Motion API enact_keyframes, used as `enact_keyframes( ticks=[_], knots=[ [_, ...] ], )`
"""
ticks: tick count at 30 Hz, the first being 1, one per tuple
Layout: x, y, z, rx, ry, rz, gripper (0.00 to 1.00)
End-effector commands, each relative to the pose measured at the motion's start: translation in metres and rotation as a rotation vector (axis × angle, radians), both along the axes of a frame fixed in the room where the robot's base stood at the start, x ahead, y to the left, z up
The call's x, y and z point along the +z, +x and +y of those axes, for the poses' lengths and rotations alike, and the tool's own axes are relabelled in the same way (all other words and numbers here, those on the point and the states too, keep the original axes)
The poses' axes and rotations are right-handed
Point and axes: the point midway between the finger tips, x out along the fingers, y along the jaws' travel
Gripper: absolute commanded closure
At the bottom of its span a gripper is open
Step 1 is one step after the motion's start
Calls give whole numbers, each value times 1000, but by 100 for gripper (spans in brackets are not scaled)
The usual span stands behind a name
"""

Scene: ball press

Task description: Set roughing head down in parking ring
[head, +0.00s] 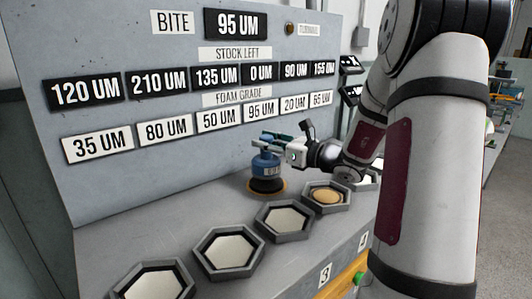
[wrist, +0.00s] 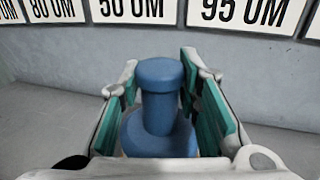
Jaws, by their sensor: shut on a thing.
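The roughing head (head: 266,168) is a blue body with a dark pad under it and a pale label on its side. It stands upright near the foot of the grey panel. In the wrist view its blue knob (wrist: 160,100) shows between teal finger pads. My gripper (head: 272,142) is shut on this knob, reaching in from the right. A tan ring (head: 268,194), apparently the parking ring, shows around the dark pad at the counter. I cannot tell whether the pad rests fully in it. The ring is hidden in the wrist view.
Several hexagonal trays line the counter (head: 215,203). The nearest-right clear one (head: 327,183) holds a tan disc; others, like this tray (head: 230,271), hold pale discs. The upright panel (head: 130,125) with number plates stands close behind the head. My arm covers the right side.

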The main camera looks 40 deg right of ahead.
Motion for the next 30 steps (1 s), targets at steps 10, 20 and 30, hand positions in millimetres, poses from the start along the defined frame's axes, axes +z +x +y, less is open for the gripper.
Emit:
enact_keyframes(
  ticks=[10, 20, 30],
  knots=[
    [-23, 0, 0, 0, -1, -4, 100],
    [-28, 0, 0, 0, 1, 1, 54],
    [-26, -1, 0, 0, 0, 1, 49]
  ],
)
